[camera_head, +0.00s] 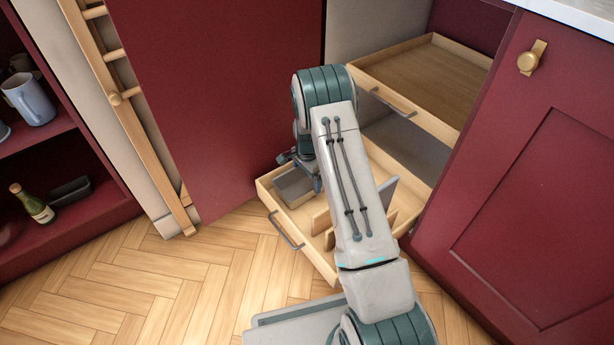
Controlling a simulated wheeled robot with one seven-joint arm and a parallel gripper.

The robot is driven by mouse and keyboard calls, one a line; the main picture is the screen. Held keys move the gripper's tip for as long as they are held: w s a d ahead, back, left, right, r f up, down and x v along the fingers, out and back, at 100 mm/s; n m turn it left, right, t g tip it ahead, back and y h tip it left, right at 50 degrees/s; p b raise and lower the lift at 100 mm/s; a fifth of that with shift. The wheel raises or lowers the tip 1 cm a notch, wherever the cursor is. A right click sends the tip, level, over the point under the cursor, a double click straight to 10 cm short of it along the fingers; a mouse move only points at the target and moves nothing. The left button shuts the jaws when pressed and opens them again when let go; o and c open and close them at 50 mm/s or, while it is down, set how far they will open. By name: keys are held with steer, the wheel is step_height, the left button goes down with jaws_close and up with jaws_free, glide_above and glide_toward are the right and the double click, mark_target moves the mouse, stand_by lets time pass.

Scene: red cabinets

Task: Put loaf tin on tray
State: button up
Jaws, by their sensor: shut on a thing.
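A grey rectangular tin, which looks like the loaf tin (292,188), is at the left end of the lower pull-out wooden tray (284,226). My gripper (303,170) is at the tin's upper right side and is shut on it. Part of the tin is hidden by the gripper; I cannot tell whether it touches the tray's floor. An upper pull-out wooden tray (425,75) is also drawn out and looks empty. My arm covers the middle of the lower tray.
Wooden dividers (322,222) and a grey flat panel (387,190) stand in the lower tray. The open red door (215,100) is close on the left. A left shelf holds a bottle (33,204), a dark tin (70,190) and a mug (30,98).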

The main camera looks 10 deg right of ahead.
steer(key=shift+f, duration=0.1)
steer(key=o, duration=0.7)
steer(key=shift+o, duration=0.2)
step_height(320, 180, up, 14)
steer(key=p, duration=0.6)
